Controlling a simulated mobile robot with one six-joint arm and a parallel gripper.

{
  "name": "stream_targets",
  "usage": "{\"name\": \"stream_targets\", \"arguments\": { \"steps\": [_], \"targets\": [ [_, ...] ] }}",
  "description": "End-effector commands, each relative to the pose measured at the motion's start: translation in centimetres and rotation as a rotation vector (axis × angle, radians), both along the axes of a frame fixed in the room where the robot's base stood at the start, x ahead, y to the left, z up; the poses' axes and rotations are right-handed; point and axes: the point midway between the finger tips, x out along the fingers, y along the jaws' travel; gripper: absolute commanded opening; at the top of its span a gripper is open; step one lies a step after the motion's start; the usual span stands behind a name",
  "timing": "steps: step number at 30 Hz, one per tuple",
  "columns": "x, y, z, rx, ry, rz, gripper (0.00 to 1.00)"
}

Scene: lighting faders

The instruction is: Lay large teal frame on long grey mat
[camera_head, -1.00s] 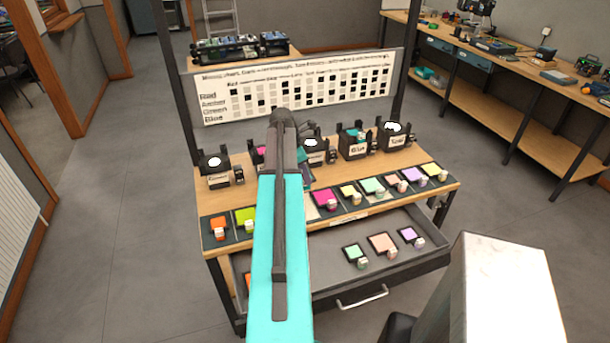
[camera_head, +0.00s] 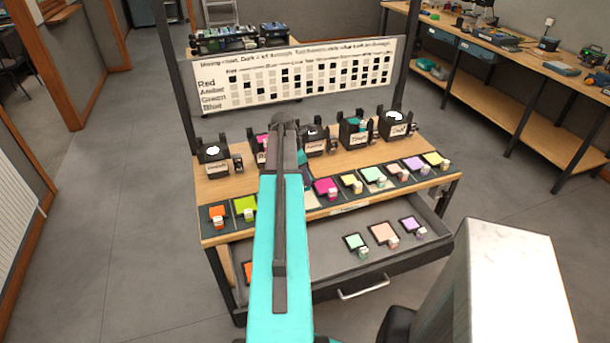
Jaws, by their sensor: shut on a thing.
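My turquoise arm reaches over the bench and covers most of my gripper (camera_head: 306,174). Only a small dark and teal part shows at the arm's right edge, over the frame row. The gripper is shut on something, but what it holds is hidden. A teal piece (camera_head: 362,126) shows at the fourth black lamp box from the left; I cannot tell whether it is the large teal frame. A dark strip along the bench's front edge carries coloured frames, with a pale mint one (camera_head: 372,175) among them. I cannot single out the long grey mat; my arm covers part of the row.
Several black lamp boxes (camera_head: 213,162) stand behind the frame row. An open grey drawer (camera_head: 335,262) below holds mint, peach, lilac and orange frames. A white chart board (camera_head: 290,72) stands at the back between dark posts. Grey floor is clear on the left.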

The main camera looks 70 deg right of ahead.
Motion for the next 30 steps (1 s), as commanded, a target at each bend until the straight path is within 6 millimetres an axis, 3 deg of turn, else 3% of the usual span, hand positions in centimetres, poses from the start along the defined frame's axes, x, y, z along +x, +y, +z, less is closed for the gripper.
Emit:
{"name": "stream_targets", "arguments": {
  "steps": [21,30],
  "targets": [
    [0.0,0.0,-4.8,0.000,0.000,-0.001,0.00],
    [0.0,0.0,-5.9,0.000,0.000,-0.001,0.00]
  ]
}}
